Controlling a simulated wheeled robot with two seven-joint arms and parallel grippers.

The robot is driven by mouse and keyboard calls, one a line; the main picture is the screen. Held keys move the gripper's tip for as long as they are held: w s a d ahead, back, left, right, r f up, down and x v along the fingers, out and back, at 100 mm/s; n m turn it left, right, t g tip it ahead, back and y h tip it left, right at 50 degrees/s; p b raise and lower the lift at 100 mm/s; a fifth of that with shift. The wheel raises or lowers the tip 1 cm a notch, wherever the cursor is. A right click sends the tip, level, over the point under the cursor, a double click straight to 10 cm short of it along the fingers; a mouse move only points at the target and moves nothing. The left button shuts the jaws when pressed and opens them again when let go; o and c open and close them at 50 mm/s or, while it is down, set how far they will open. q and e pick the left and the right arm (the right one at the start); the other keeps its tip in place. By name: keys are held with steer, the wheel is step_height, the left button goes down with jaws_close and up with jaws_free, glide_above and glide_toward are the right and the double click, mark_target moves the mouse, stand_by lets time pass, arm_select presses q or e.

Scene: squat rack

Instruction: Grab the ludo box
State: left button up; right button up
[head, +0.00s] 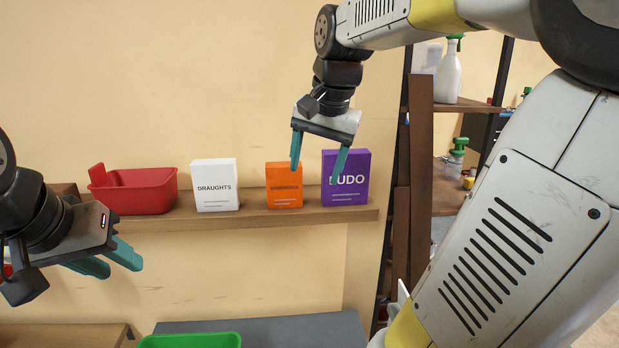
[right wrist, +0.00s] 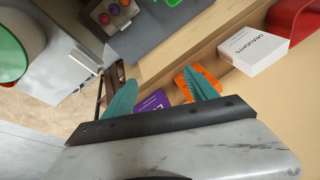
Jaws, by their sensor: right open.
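The ludo box (head: 346,184) is purple with white lettering and stands upright at the right end of the wooden shelf (head: 240,219). In the right wrist view the purple box (right wrist: 152,102) shows partly, cut off by the gripper body. My right gripper (head: 318,173) is open and empty, fingers pointing down in front of the ludo and orange boxes. One finger overlaps the ludo box's left side in the head view; I cannot tell whether it touches. My left gripper (head: 108,262) is at the lower left, away from the boxes, with teal fingers seen side-on.
An orange box (head: 284,187) stands left of the ludo box with a gap between. Further left are a white draughts box (head: 215,187) and a red bin (head: 140,192). A green bin (head: 190,341) is below. Dark rack posts (head: 420,160) stand right of the shelf.

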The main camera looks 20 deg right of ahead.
steer(key=w+d+r+m+g+h, duration=0.1)
steer(key=w+d+r+m+g, duration=0.1)
steer(key=w+d+m, duration=0.45)
steer(key=m+g+h, duration=0.1)
steer(key=m+g, duration=0.1)
steer(key=m, duration=0.4)
glide_above(347, 163)
steer(key=w+a, duration=0.1)
steer(key=w, duration=0.1)
steer(key=shift+s+a+f, duration=0.15)
steer(key=shift+f, duration=0.45)
steer(key=shift+d+f+m, duration=0.1)
steer(key=shift+d+m, duration=0.15)
steer(key=shift+m, duration=0.2)
steer(key=shift+w+d+f, duration=0.15)
steer(key=shift+w+f, duration=0.05)
steer(key=shift+f, duration=0.05)
steer(key=f, duration=0.2)
steer(key=d+f, duration=0.1)
steer(key=f, duration=0.4)
steer(key=shift+d+f, duration=0.1)
steer(key=shift+d, duration=0.25)
jaws_close()
